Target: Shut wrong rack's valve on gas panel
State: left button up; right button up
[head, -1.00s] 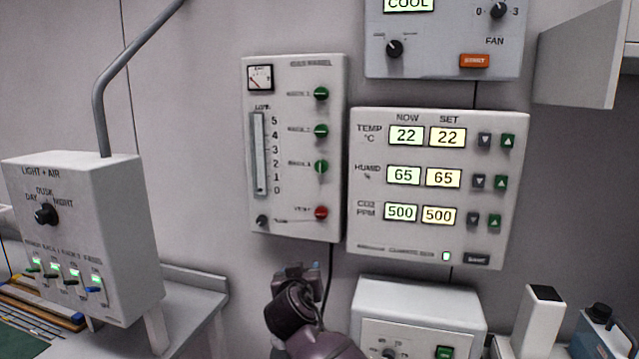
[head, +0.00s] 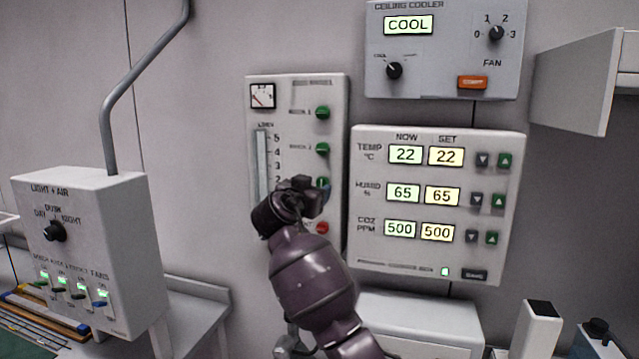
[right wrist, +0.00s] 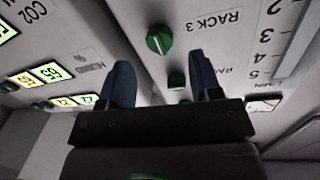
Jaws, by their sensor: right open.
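The gas panel (head: 297,92) is a pale wall box with a gauge, a flow tube, a column of green valve knobs and a red knob (head: 322,228). The rack 1 knob (head: 323,113) and rack 2 knob (head: 322,149) are in clear view. The rack 3 knob (head: 322,183) is partly hidden by my right gripper (head: 316,190). In the right wrist view, my right gripper (right wrist: 160,76) is open and empty. The rack 3 knob (right wrist: 159,39) lies just beyond the fingertips, apart from them. Another green knob (right wrist: 177,79) shows farther off between the fingers. My left gripper is out of view.
The climate panel (head: 437,263) is close at the right of the gas panel. The ceiling cooler box (head: 440,80) hangs above it. A light and air box (head: 90,190) stands at left. A white box (head: 420,315) sits below.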

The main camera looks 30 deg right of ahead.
aim_at(321, 184)
jog(key=x, duration=0.3)
jog(key=shift+w+d, duration=0.15)
jog(key=shift+d, duration=0.05)
jog(key=shift+w+d+p, duration=0.25)
jog(key=shift+d+p, duration=0.1)
jog(key=c, duration=0.9)
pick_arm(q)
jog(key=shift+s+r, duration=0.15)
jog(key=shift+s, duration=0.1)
pick_arm(e)
jog(key=shift+c, duration=0.2)
